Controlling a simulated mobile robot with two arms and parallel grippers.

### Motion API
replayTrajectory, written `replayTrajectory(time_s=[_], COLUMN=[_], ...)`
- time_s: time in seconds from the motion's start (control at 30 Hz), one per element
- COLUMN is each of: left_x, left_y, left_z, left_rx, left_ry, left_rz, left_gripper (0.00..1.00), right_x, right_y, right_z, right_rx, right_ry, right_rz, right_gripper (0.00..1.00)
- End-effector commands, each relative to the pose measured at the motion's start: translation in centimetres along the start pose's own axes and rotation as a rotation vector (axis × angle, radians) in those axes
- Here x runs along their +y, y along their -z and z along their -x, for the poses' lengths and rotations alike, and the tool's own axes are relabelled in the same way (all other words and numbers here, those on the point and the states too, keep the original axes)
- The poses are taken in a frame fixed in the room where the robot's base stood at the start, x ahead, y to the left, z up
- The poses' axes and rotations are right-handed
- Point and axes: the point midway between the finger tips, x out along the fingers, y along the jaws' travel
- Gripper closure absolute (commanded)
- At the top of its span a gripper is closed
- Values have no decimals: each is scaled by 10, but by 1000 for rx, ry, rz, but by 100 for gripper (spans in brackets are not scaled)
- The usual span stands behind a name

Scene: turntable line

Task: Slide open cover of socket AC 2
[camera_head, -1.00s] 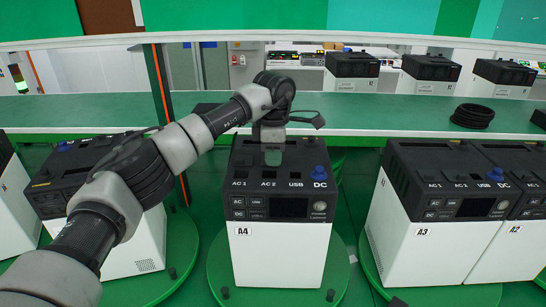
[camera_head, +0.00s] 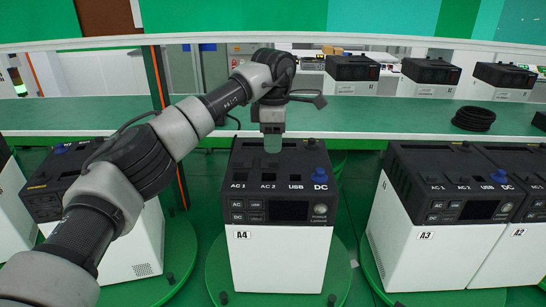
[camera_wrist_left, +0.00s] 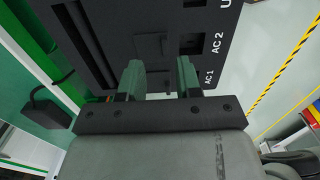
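The unit marked A4 (camera_head: 252,262) stands upright on a green round turntable (camera_head: 217,278), white below with a black top. Its top has AC 1, AC 2, USB and a blue-plugged DC socket. Socket AC 2 (camera_head: 268,177) looks dark; whether its cover is open I cannot tell. My left gripper (camera_head: 272,147) points down above the rear part of the top, behind AC 2. In the left wrist view my gripper (camera_wrist_left: 160,78) has its two fingers apart with nothing visible between them. The AC 2 label (camera_wrist_left: 216,44) lies beyond the right finger. Contact with the top is unclear. My right gripper is not seen.
Unit A3 (camera_head: 420,255) and unit A2 (camera_head: 519,255) stand to the right, another unit (camera_head: 130,250) to the left behind my arm. A green shelf (camera_head: 400,113) behind carries several units and a black coil (camera_head: 472,117).

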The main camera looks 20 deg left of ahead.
Motion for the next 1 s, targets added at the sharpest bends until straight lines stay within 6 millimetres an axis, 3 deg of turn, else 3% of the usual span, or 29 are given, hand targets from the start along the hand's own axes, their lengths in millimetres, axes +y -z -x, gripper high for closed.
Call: replayTrajectory(time_s=[0.2,0.33,1.0], left_x=[1,1,1], left_y=[0,0,0], left_z=[42,56,62], left_rx=[-1,-1,-1], left_ry=[-3,-2,0], left_rz=[2,2,1], left_gripper=[66,66,66], right_x=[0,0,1], right_y=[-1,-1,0], right_z=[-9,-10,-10], right_rx=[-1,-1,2], right_ry=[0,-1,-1], right_rz=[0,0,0], right_gripper=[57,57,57])
